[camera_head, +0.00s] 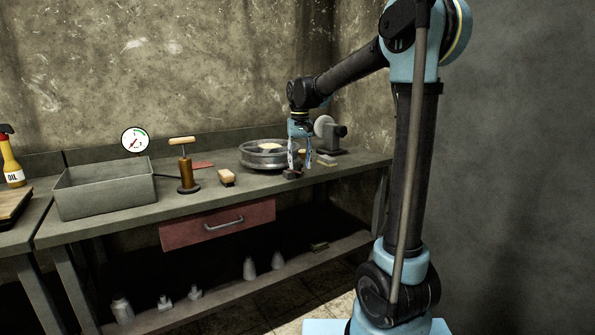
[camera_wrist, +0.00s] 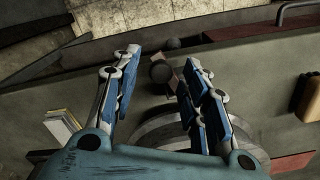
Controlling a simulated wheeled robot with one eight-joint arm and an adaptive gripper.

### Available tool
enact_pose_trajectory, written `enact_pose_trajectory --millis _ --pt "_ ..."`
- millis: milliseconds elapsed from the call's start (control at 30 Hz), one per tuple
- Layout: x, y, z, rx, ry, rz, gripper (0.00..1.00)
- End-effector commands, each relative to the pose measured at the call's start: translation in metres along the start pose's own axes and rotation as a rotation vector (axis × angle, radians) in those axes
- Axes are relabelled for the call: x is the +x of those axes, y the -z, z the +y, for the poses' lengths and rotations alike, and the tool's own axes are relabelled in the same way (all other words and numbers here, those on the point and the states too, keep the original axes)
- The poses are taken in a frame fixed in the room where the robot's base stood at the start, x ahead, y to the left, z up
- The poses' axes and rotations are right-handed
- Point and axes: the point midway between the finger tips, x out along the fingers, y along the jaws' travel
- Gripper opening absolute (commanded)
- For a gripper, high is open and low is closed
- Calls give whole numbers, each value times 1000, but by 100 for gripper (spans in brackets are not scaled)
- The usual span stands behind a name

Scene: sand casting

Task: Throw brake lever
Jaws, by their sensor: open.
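A small dark fitting (camera_head: 292,173) with a rounded end sits at the front of the bench, beside the round drum; I take it to be the brake lever, but cannot be sure. In the wrist view, a dark rounded knob (camera_wrist: 160,72) shows between my fingers, with another dark round part (camera_wrist: 172,44) near it. My gripper (camera_head: 299,167) points down over this spot, in front of the drum. In the wrist view, my gripper (camera_wrist: 160,57) has its fingers apart on either side of the knob, with a gap and no visible contact.
The round metal drum (camera_head: 262,163) stands just behind my gripper. A bench grinder (camera_head: 332,137) and a small block (camera_head: 325,160) stand to its right. A red drawer (camera_head: 200,231) hangs below.

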Motion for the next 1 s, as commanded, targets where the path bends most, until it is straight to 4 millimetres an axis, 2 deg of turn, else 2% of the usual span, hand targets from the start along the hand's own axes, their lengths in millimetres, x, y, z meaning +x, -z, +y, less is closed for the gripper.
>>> enact_pose_trajectory --millis 200,367,400,1000 --pt "0 0 0 0 0 0 41" --pt "0 0 0 0 0 0 5" --pt "0 0 0 0 0 0 3" --pt "0 4 5 -121 -1 0 3"
